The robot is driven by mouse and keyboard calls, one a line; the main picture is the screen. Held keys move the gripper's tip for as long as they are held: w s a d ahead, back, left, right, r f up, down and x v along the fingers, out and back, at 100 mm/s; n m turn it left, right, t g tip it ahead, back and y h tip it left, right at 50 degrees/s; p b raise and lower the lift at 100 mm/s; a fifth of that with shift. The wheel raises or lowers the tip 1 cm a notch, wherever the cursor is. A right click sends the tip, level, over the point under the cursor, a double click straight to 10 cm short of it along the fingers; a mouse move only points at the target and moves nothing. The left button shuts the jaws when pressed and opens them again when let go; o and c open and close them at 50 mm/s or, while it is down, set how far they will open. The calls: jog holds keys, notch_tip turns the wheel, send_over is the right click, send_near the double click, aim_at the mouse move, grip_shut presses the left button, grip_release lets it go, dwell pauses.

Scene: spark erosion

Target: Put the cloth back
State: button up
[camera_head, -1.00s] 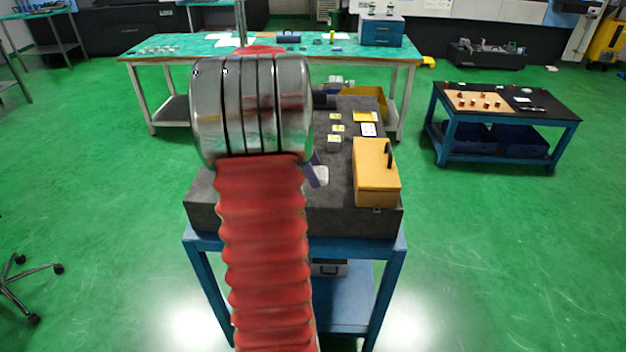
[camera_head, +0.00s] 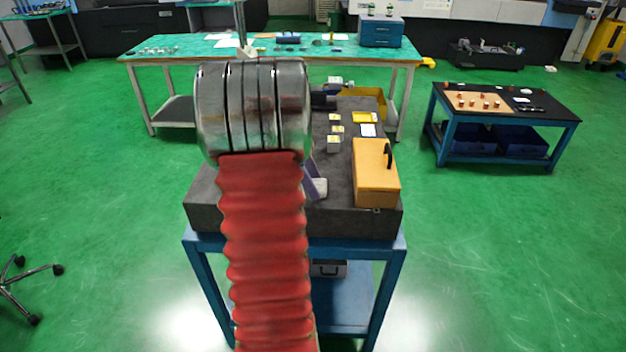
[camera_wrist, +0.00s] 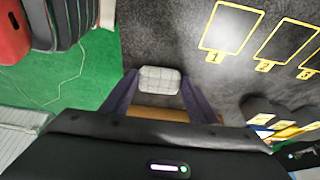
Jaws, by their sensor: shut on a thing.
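The cloth (camera_wrist: 160,80) is a small pale grey, checked, folded pad. It sits between the purple fingertips of my gripper (camera_wrist: 159,77) in the wrist view, and the gripper is shut on it. In the head view the cloth (camera_head: 320,188) shows beside one purple finger, low over the dark granite slab (camera_head: 345,218), just left of the wooden box. I cannot tell whether it touches the slab. My arm hides the slab's left part and most of the gripper in the head view.
A wooden box (camera_head: 376,180) with a black handle stands at the slab's right edge. Small blocks (camera_head: 334,146) with yellow labels stand behind the cloth. In the wrist view, yellow-outlined numbered fields (camera_wrist: 231,29) mark the slab. Green floor lies beyond its edge.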

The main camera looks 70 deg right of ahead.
jog(key=shift+f, duration=0.1)
jog(key=o, duration=1.1)
jog(key=v, duration=1.2)
jog(key=shift+w, duration=0.1)
jog(key=w+a+r+n+t+h, duration=0.1)
jog(key=w+a+n+t, duration=0.1)
jog(key=w+a+n, duration=0.45)
jog(key=w+a+r+n+t, duration=0.15)
jog(key=w+a+n, duration=0.25)
jog(key=a, duration=0.6)
jog(key=w+a+r+n+t+h, duration=0.1)
jog(key=w+a+r+n, duration=0.1)
jog(key=w+a+n, duration=0.5)
jog(key=s+a+f+n+t+y, duration=0.1)
jog(key=s+a+n, duration=0.1)
jog(key=a+n, duration=0.3)
jog(key=s+a+f+n+t+y, duration=0.1)
jog(key=a+n, duration=0.4)
jog(key=a, duration=0.9)
jog(key=s+a+f+n+t+y, duration=0.1)
jog(key=s+a+f+n+t, duration=0.2)
jog(key=a+n, duration=0.3)
jog(key=a, duration=0.4)
jog(key=shift+a, duration=0.25)
